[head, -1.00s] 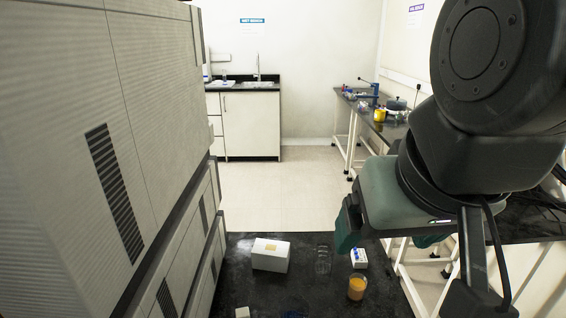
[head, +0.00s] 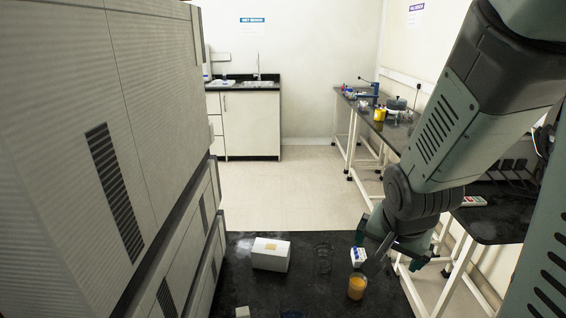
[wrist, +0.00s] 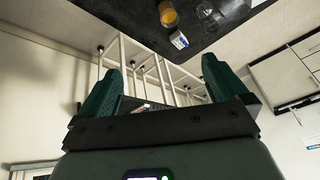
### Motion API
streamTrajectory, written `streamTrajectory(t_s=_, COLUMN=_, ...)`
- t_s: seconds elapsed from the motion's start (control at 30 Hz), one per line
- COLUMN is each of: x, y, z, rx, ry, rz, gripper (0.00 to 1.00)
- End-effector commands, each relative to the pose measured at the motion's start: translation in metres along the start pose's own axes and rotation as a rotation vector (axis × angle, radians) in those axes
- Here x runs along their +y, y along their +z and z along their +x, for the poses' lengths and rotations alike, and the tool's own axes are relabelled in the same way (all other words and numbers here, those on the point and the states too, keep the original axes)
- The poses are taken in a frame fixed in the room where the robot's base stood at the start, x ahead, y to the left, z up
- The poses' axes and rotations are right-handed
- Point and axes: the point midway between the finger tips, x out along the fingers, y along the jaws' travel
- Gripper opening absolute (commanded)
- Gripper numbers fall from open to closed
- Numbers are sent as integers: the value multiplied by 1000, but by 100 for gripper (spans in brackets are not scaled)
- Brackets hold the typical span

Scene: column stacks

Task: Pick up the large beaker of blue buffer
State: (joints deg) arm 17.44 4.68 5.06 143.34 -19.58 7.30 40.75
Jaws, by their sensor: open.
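Only a sliver of something blue (head: 292,314) shows at the bottom edge of the head view, on the black bench top (head: 300,285). I cannot tell whether it is the large beaker of blue buffer; most of it is cut off. My gripper (head: 387,252) is open and empty, over the right edge of the bench, to the right of a small white box. In the wrist view my gripper's two green fingers (wrist: 160,85) stand apart with nothing between them. No blue liquid shows there.
A beaker of orange liquid (head: 357,287), a clear glass vessel (head: 323,258), the small white box (head: 358,257) and a larger white box (head: 270,254) stand on the bench. A small white block (head: 242,312) is at the front. A tall grey cabinet (head: 110,150) bounds the left.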

Motion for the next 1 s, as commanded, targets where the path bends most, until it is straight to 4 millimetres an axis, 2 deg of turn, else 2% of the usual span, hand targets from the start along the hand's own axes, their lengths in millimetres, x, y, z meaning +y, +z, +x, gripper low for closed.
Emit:
streamTrajectory(t_s=0.03, x=7, y=6, z=25, rx=-24, ry=-11, rz=59, gripper=100)
streamTrajectory(t_s=0.2, x=12, y=29, z=93, rx=-92, ry=-126, rz=292, gripper=100)
streamTrajectory(t_s=0.3, x=10, y=53, z=124, rx=-161, ry=-220, rz=459, gripper=100)
streamTrajectory(t_s=0.4, x=2, y=79, z=148, rx=-252, ry=-328, rz=653, gripper=100)
streamTrajectory(t_s=0.53, x=-13, y=112, z=163, rx=-391, ry=-478, rz=928, gripper=100)
streamTrajectory(t_s=0.7, x=-32, y=144, z=165, rx=-579, ry=-630, rz=1268, gripper=100)
streamTrajectory(t_s=0.8, x=-37, y=164, z=166, rx=-682, ry=-651, rz=1442, gripper=100)
streamTrajectory(t_s=1.0, x=-43, y=181, z=166, rx=-789, ry=-669, rz=1620, gripper=100)
